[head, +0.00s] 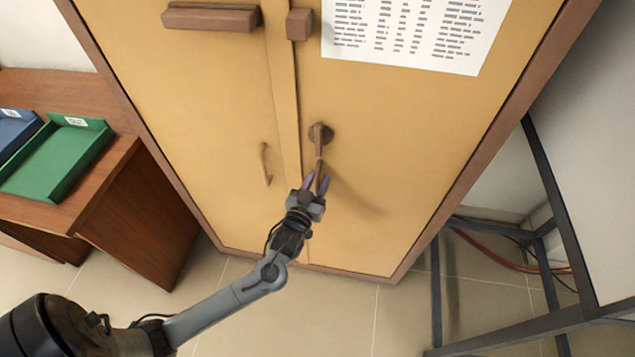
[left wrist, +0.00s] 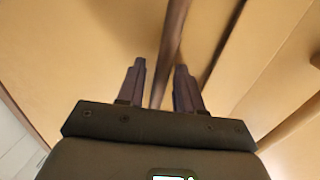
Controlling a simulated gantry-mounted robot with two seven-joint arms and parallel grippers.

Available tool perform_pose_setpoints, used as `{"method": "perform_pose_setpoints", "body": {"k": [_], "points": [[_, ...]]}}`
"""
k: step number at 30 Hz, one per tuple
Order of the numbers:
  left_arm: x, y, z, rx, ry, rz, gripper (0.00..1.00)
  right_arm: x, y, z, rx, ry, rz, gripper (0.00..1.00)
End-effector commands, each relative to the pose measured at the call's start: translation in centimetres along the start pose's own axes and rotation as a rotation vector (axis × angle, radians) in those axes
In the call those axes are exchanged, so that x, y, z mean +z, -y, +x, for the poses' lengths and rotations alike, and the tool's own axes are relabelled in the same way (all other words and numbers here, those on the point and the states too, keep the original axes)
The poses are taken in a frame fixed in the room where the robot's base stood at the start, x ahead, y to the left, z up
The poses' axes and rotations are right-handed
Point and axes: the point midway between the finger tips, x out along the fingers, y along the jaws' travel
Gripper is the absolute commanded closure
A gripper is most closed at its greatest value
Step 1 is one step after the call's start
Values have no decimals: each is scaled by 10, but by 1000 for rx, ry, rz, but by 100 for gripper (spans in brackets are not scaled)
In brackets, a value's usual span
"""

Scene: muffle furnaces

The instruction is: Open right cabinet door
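The tan cabinet's right door (head: 400,130) is shut, flush beside the left door (head: 215,110). Its brown handle (head: 319,138) has a round mount and a bar hanging down. My left gripper (head: 317,184) is at the lower end of this bar. In the left wrist view the bar (left wrist: 174,40) runs down between the two fingers of the gripper (left wrist: 160,80), which are apart with gaps beside the bar. Whether a finger touches the bar cannot be told. My right gripper is not in view.
The left door has a thin handle (head: 265,164). A printed sheet (head: 410,30) is on the right door. A wooden desk (head: 140,205) with a green tray (head: 55,165) stands left. A dark metal frame (head: 437,290) stands right. The tiled floor (head: 320,320) in front is clear.

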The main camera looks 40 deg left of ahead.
Motion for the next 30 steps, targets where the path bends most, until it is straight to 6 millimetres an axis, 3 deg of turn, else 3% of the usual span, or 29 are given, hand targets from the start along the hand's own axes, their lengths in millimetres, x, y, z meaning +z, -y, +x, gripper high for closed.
{"method": "perform_pose_setpoints", "body": {"k": [7,14,30], "points": [[0,0,0,0,0,0,64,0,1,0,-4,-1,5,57],[0,0,0,1,0,0,100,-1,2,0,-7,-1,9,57],[-2,-2,-5,-40,1,-4,100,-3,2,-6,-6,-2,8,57]]}}
